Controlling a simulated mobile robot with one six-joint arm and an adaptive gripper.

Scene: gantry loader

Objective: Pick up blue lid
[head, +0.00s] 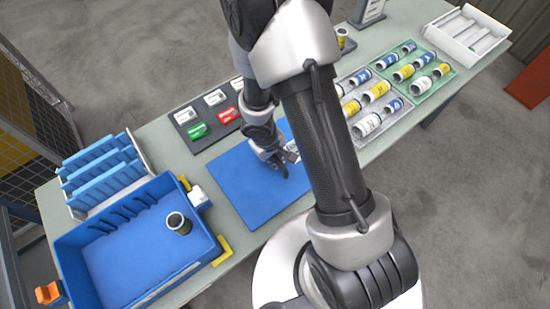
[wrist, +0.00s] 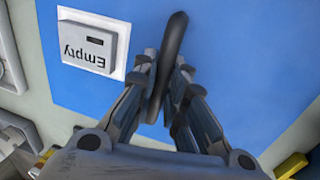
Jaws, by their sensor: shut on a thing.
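My gripper (head: 281,168) is low over the blue mat (head: 245,190) in the middle of the table. In the wrist view its two fingers (wrist: 165,72) are closed on a thin, dark, slightly curved thing (wrist: 175,38) seen nearly edge-on. It looks dark grey or black, and I cannot tell that it is a blue lid. It stands upright between the fingers, and its lower part is hidden by them. No other lid shows clearly. Whether the held thing touches the mat cannot be told.
A grey block marked "Empty" (wrist: 88,45) lies beside the fingers. A blue bin (head: 135,255) holds a dark can (head: 178,222). A blue slotted rack (head: 100,168) stands behind it.

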